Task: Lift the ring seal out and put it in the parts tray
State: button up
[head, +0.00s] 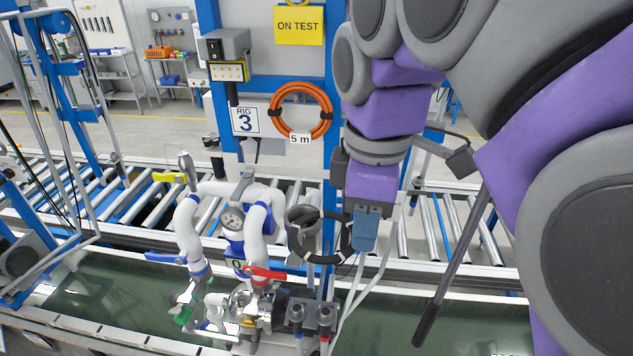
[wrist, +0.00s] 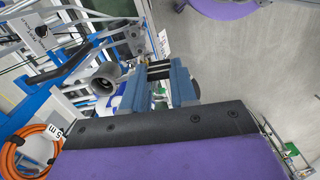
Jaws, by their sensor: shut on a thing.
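The ring seal (head: 294,243) is a black ring with a few paler patches, in the middle of the head view. My gripper (head: 362,246) is at the ring's right edge, pointing down, with its blue-grey fingers shut on it. The ring overlaps a grey round open housing (head: 302,215) of the pump; I cannot tell whether they touch. In the wrist view, my gripper's (wrist: 170,88) blue fingers are close together, and the grey housing (wrist: 103,80) shows to their left. The ring is hard to make out there. I cannot make out a parts tray in either view.
White pump pipes (head: 190,235) with a gauge (head: 232,219) and a red lever (head: 265,273) stand left of the ring. A blue post (head: 333,110) carries an orange hose coil (head: 301,112). A roller conveyor (head: 130,200) runs behind; the green bench top (head: 110,295) has bare stretches.

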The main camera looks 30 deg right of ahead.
jog(key=s, duration=0.1)
jog(key=s+r+p, duration=0.1)
jog(key=s+p, duration=0.1)
jog(key=s, duration=0.1)
jog(key=shift+a+r, duration=0.2)
jog(key=shift+r, duration=0.15)
